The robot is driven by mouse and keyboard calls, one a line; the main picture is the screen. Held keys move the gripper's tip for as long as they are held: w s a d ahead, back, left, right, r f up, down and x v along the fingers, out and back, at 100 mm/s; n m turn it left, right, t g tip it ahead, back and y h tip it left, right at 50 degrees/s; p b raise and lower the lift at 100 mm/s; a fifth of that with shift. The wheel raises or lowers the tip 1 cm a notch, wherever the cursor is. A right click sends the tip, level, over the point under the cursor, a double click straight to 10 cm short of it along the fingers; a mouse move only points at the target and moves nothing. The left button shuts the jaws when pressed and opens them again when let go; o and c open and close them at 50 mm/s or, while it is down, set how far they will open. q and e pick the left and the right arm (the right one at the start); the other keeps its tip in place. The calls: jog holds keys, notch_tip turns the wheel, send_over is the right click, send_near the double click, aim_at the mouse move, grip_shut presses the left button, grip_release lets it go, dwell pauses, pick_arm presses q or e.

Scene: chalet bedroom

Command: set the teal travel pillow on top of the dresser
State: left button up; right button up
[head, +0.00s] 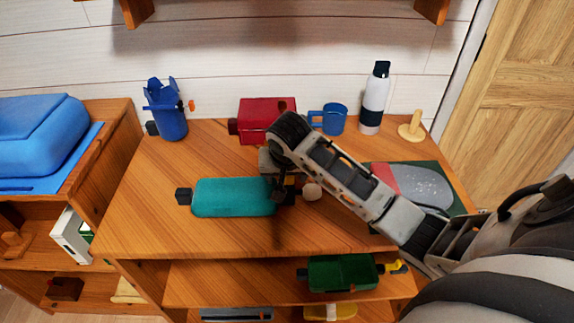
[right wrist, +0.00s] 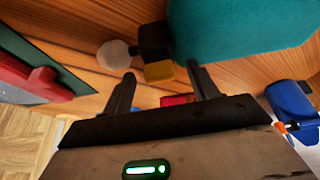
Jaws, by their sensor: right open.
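The teal travel pillow (head: 233,197) lies flat on the wooden dresser top (head: 150,225), with a dark block at its left end. It also shows large at the top of the right wrist view (right wrist: 240,30). My right gripper (head: 283,190) is at the pillow's right end, over the dresser top, partly hidden by its own arm. A black block with a yellow part (right wrist: 155,55) shows just beyond the fingers. My left gripper is not in view.
A blue pitcher-like item (head: 170,115), red box (head: 262,118), blue mug (head: 332,120), white bottle (head: 374,98) and wooden peg stand (head: 411,128) line the back. A green mat (head: 445,185) lies right. Below, a shelf holds a green bin (head: 340,274). The front left top is clear.

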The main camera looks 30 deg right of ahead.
jog(key=v, duration=1.1)
jog(key=s+a+f+n+y, duration=0.2)
jog(key=s+a+f+n, duration=0.35)
jog(key=s+f, duration=0.35)
jog(key=s+a+f+n, duration=0.2)
jog(key=s+f+n, duration=0.15)
jog(key=s, duration=0.95)
jog(key=w+a+f+t+y, duration=0.1)
jog(key=w+a+f+t, duration=0.1)
jog(key=f, duration=0.3)
jog(key=w+a+f+t+y, duration=0.1)
jog(key=w+a+f+t, duration=0.1)
jog(key=w+f+t, duration=0.2)
jog(key=shift+w+a+f+y, duration=0.25)
jog(key=shift+w+f+y, duration=0.15)
jog(key=shift+f, duration=0.15)
